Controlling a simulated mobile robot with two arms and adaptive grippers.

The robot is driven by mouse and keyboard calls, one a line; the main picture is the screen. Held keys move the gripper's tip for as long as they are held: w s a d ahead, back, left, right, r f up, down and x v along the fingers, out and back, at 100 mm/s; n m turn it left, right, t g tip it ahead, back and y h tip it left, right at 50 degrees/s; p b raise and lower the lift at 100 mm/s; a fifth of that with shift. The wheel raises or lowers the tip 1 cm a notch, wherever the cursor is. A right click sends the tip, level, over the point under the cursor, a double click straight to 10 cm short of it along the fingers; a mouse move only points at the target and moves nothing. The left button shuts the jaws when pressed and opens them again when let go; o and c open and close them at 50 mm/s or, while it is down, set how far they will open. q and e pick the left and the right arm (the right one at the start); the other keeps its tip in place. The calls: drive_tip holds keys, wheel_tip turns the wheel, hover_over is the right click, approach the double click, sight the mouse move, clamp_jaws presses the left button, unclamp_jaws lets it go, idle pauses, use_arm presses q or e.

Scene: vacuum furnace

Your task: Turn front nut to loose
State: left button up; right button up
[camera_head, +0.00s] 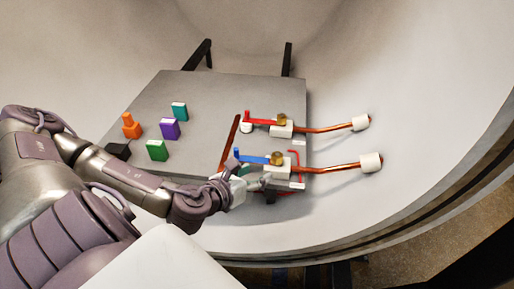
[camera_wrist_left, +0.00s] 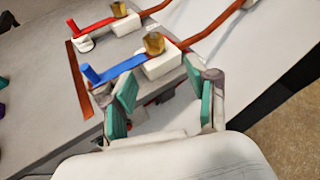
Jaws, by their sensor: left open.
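The front nut (camera_head: 278,158) is a small brass-coloured knob on a white block beside the blue lever (camera_head: 253,158). In the left wrist view the front nut (camera_wrist_left: 154,43) stands upright beyond my fingertips, and the blue lever (camera_wrist_left: 115,70) runs to its left. My left gripper (camera_head: 258,180) is at the near edge of the grey plate, just in front of the front block. In the left wrist view my left gripper (camera_wrist_left: 165,95) is open, its green-padded fingers apart with nothing between them. It is apart from the nut. My right gripper is not in view.
A matching back nut (camera_head: 281,118) with a red lever (camera_head: 261,121) sits behind. Copper rods (camera_head: 330,168) with white ends extend right. Orange, teal, purple, green and black blocks (camera_head: 169,129) stand left on the grey plate (camera_head: 205,88). The curved chamber wall (camera_head: 430,120) surrounds it.

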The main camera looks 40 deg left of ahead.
use_arm(q)
drive_tip(key=w+d+f+n+g+y, duration=0.1)
drive_tip(key=d+f+n+g, duration=0.3)
drive_tip(key=f+n, duration=1.1)
drive_tip(key=s+d+f+n+g, duration=0.2)
drive_tip(key=s+f+n, duration=0.2)
drive_tip(key=f+n, duration=0.2)
drive_tip(key=s+d+f+n+g, duration=0.1)
drive_tip(key=s+f+n+g, duration=0.1)
drive_tip(key=s+f+n, duration=0.3)
drive_tip(key=shift+d+f+n+g+h+b, duration=0.4)
drive_tip(key=shift+f+n, duration=0.3)
drive_tip(key=shift+f, duration=1.55)
